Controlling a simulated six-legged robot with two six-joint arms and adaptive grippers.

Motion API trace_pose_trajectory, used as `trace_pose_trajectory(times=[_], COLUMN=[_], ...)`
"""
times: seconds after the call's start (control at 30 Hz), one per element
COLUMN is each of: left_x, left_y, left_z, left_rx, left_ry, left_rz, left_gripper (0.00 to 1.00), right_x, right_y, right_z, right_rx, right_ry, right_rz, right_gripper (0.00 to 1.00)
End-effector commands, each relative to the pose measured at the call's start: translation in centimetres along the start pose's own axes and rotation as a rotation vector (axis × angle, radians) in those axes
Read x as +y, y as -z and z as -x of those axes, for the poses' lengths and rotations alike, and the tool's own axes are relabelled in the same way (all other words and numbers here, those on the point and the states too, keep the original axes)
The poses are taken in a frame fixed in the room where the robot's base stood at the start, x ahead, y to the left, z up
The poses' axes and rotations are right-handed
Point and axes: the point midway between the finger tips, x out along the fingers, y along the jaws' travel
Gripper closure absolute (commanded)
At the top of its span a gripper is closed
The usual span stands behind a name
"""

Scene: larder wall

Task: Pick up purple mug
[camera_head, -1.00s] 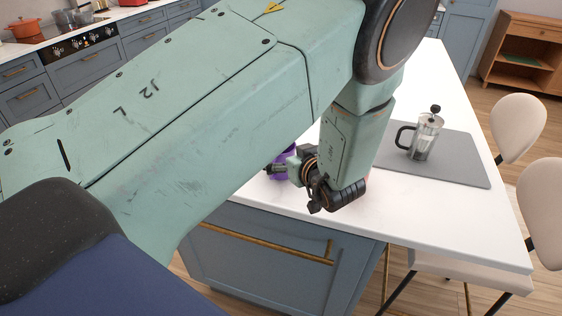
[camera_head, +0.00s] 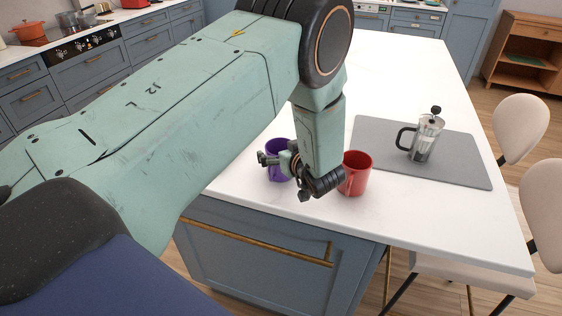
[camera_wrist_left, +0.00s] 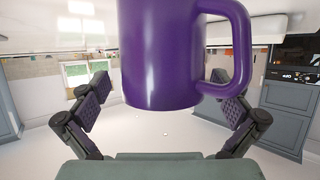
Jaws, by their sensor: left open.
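The purple mug (camera_head: 279,160) stands on the white island top near its front left edge, partly hidden by my left gripper in the head view. In the left wrist view the purple mug (camera_wrist_left: 165,55) is large and close, with its handle on the right. My left gripper (camera_head: 281,172) is at the mug's near side in the head view. In the left wrist view the left gripper (camera_wrist_left: 165,100) is open, with one finger on each side of the mug. I cannot tell whether a finger touches it. My right gripper is not in view.
A red mug (camera_head: 356,173) stands just right of my left gripper. A French press (camera_head: 425,138) stands on a grey mat (camera_head: 460,165) further right. The back of the white island top (camera_head: 400,75) is clear. Pale chairs (camera_head: 520,127) stand along the right side.

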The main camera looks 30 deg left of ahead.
Motion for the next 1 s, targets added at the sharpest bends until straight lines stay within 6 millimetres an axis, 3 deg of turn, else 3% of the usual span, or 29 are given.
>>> trace_pose_trajectory(times=[0.07,0.9,1.0], left_x=[-0.06,-0.07,-0.03], left_y=[0.01,-0.04,0.07], left_z=[0.0,0.02,0.02], left_rx=[0.0,-0.002,0.001], left_ry=[0.0,0.001,0.0], left_rz=[0.0,0.0,0.001], left_gripper=[0.01,0.72,0.76], right_x=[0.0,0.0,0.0], right_y=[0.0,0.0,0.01], right_z=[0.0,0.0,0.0], right_rx=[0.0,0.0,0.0], right_ry=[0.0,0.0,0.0], right_rz=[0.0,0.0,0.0], right_gripper=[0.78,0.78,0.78])
